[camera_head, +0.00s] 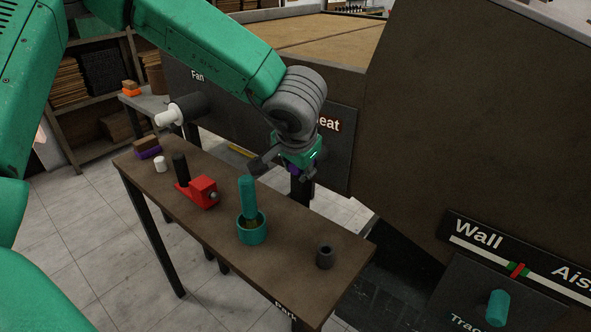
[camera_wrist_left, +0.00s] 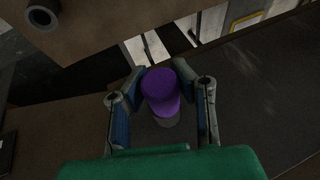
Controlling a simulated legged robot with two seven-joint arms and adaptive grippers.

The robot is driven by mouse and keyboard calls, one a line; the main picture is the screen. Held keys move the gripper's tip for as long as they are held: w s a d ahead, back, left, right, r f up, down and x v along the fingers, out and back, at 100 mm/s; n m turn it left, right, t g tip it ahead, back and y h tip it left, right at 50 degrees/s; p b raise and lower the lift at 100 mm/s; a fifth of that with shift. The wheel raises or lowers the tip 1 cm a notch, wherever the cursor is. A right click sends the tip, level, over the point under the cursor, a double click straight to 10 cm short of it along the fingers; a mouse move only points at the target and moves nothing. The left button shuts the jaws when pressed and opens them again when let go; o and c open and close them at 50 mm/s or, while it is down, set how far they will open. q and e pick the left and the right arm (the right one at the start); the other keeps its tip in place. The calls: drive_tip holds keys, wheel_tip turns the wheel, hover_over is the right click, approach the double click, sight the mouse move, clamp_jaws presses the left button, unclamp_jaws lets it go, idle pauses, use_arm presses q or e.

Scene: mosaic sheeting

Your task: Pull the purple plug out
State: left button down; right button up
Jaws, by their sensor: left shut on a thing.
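The purple plug (camera_wrist_left: 160,90) stands between the fingers of my left gripper (camera_wrist_left: 168,95) in the left wrist view, with a grey part below it. In the head view my left gripper (camera_head: 283,172) is over the far side of the narrow table, in front of the panel marked "eat" (camera_head: 333,150). Only a small bit of the purple plug (camera_head: 293,170) shows there, the rest hidden by the gripper. The gripper is shut on the plug. I cannot tell whether the plug sits in a socket. My right gripper is not in view.
The brown table (camera_head: 290,250) holds a teal cup (camera_head: 251,232) with a teal-handled tool, a red block (camera_head: 199,192), a dark cylinder (camera_head: 325,257) and a white cylinder (camera_head: 160,164). A white-ended knob (camera_head: 168,117) juts out below "Fan". A "Wall" slider panel (camera_head: 520,268) is at lower right.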

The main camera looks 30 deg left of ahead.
use_arm(q)
drive_tip(key=shift+w+a+r, duration=0.1)
drive_tip(key=shift+a, duration=0.05)
drive_tip(key=shift+d+r, duration=0.1)
drive_tip(key=shift+d, duration=0.65)
drive_tip(key=shift+a, duration=0.3)
drive_tip(key=shift+s+a, duration=0.1)
drive_tip(key=shift+s, duration=0.25)
drive_tip(key=s+p, duration=0.3)
drive_tip(key=s, duration=0.4)
drive_tip(key=shift+a, duration=0.2)
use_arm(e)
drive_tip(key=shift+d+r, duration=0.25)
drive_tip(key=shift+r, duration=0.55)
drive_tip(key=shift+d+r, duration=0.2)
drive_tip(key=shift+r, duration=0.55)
use_arm(q)
drive_tip(key=shift+p, duration=0.3)
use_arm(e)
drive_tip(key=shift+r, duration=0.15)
